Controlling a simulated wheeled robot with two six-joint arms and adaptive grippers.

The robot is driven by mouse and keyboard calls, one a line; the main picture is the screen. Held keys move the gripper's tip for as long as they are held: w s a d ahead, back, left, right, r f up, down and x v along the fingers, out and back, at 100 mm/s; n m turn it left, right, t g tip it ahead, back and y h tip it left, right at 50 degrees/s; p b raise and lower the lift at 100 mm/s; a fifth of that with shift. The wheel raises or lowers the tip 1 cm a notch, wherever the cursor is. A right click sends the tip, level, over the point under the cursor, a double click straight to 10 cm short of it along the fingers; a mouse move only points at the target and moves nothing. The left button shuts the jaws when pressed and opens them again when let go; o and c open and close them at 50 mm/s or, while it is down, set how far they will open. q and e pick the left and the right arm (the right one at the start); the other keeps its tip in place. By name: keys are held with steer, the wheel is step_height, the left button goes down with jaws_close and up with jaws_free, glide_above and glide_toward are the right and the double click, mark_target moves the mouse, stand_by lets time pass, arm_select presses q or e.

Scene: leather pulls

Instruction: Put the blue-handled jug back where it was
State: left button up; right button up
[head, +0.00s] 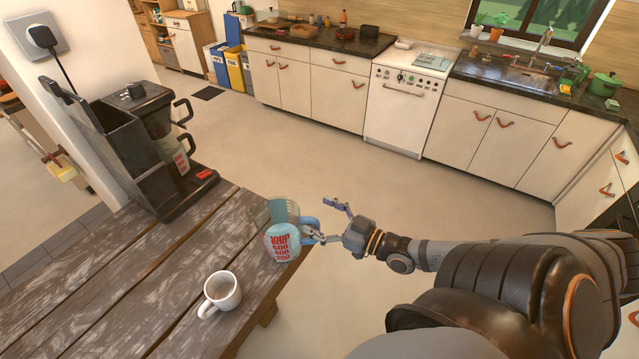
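The jug (281,243) is clear with red measuring marks and a blue handle (309,229). It stands at the right edge of the wooden table, its handle facing right toward my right gripper. My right gripper (318,219) is beside the handle with its two fingers spread wide. The lower finger is close to the handle's lower part; I cannot tell whether it touches. The upper finger stands clear of it. My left gripper is not in view.
A white mug (221,292) stands on the table (150,275) in front of the jug. A black coffee machine (140,150) stands at the table's far left end. Bare floor (320,160) lies between the table and the white kitchen cabinets (335,98).

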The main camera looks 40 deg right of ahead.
jaws_close()
stand_by(0.3)
stand_by(0.6)
